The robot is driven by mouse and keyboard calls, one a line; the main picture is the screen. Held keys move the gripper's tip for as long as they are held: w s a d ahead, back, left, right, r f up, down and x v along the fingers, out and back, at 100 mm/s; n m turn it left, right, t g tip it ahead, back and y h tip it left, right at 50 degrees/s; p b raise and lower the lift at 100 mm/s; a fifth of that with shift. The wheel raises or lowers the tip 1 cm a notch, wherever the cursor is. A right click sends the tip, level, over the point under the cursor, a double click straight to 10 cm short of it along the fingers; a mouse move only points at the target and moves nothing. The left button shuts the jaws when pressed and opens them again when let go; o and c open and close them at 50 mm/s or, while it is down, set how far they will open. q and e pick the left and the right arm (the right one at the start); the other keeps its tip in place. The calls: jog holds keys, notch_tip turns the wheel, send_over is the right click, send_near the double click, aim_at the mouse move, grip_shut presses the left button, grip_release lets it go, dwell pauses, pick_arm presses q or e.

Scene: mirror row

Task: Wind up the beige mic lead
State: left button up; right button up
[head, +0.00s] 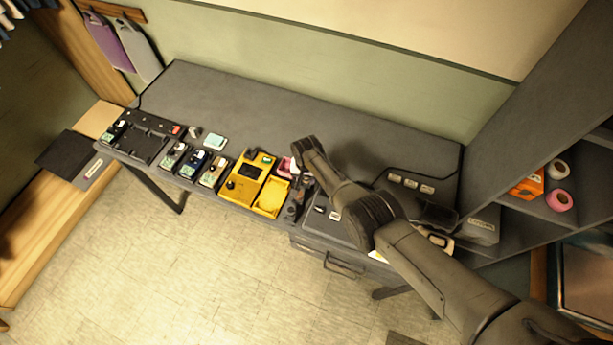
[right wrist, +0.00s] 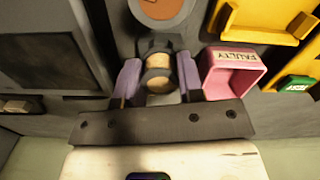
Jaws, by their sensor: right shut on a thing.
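My right gripper (head: 304,168) reaches down to the desk beside a small pink box (head: 285,166). In the right wrist view its two purple fingers (right wrist: 158,82) are shut on a small dark piece with a beige, roll-like part (right wrist: 158,78). I cannot tell whether that beige part is the mic lead. The pink box, marked "FAULTY" (right wrist: 233,72), stands just right of the fingers there. The head view hides the fingertips and what they hold. I cannot pick out a loose beige lead. My left gripper is not in view.
A yellow device (head: 247,178) and yellow tray (head: 270,199) stand left of the gripper. Several small packs (head: 212,172) line the desk's front edge. A dark tray (head: 142,138) lies far left. A shelf (head: 520,205) stands right. The desk's back middle is clear.

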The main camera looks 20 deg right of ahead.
jog(key=m, duration=0.8)
jog(key=shift+m, duration=0.3)
jog(key=m, duration=0.9)
jog(key=shift+m, duration=0.4)
jog(key=o, duration=1)
jog(key=shift+c, duration=0.2)
jog(key=shift+n, duration=0.3)
